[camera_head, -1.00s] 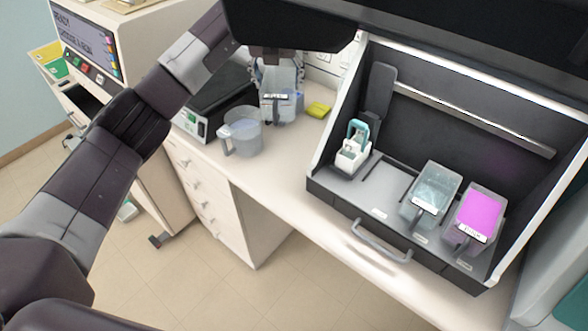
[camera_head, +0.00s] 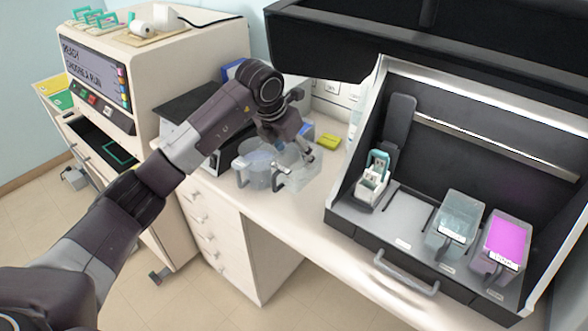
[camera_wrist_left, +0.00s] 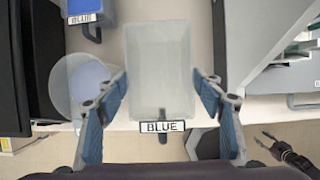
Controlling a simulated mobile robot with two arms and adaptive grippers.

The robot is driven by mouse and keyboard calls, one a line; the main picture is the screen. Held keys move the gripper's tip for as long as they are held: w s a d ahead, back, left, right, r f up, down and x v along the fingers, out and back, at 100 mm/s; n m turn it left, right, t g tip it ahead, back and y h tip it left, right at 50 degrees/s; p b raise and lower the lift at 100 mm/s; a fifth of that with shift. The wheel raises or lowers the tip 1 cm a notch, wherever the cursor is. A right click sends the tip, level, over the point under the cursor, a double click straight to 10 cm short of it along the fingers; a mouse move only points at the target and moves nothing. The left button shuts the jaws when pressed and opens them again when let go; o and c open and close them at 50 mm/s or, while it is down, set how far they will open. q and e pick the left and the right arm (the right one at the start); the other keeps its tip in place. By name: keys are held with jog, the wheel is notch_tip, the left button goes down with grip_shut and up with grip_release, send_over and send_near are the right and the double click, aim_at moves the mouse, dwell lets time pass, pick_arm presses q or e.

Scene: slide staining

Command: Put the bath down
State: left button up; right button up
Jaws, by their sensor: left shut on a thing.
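A clear, empty-looking staining bath (camera_head: 297,172) with a BLUE label is in my left gripper (camera_head: 300,150), over the counter just right of the round clear jug (camera_head: 256,170). In the left wrist view the bath (camera_wrist_left: 160,65) is between the two blue-padded fingers of the left gripper (camera_wrist_left: 160,88), its label facing the wrist. I cannot tell whether its base touches the counter (camera_head: 317,185). The jug, holding pale bluish liquid, shows beside it (camera_wrist_left: 85,82).
The open hood at right holds a slide rack (camera_head: 374,182), a clear bath (camera_head: 453,226) and a magenta-filled bath (camera_head: 504,246). A yellow item (camera_head: 329,142) lies behind my held bath. Counter to the bath's right is clear up to the hood.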

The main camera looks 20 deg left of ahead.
pick_arm(q)
notch_tip(320, 180, down, 3)
jog(key=shift+r, duration=0.1)
notch_tip(320, 180, down, 4)
jog(key=shift+r+p, duration=0.2)
jog(key=shift+p, duration=0.65)
jog(key=shift+f, duration=0.35)
pick_arm(e)
jog(key=shift+s+a+r, duration=0.15)
jog(key=shift+a+r, duration=0.15)
jog(key=shift+r, duration=0.25)
jog(key=shift+s+a+r, duration=0.15)
jog(key=shift+a+r, duration=0.1)
jog(key=shift+r, duration=0.25)
jog(key=shift+d, duration=0.1)
pick_arm(q)
jog(key=shift+f, duration=0.15)
jog(key=o, duration=2.1)
pick_arm(e)
jog(key=shift+d+f, duration=0.1)
jog(key=shift+f, duration=0.05)
